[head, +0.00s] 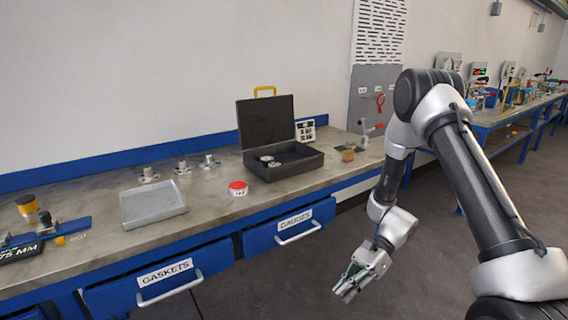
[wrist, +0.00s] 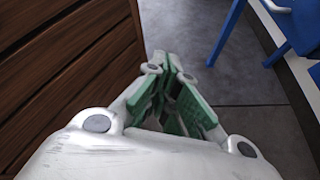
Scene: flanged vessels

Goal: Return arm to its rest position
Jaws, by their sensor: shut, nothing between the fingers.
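My arm (head: 465,165) reaches in from the right in the head view, bent so that its wrist hangs down in front of the bench. My gripper (head: 345,292) points down toward the floor, apart from the bench and its drawers. In the wrist view my gripper (wrist: 175,122) shows green finger pads close together with nothing between them. The arm holds nothing.
The workbench (head: 100,265) carries a grey tray (head: 153,204), an open black case (head: 283,160), a red-topped round item (head: 238,188) and several metal fittings. The GASKETS drawer (head: 160,280) and GAUGES drawer (head: 290,227) face my gripper. A brown wooden slatted surface (wrist: 70,70) is close left in the wrist view. Open floor (head: 265,290) lies below.

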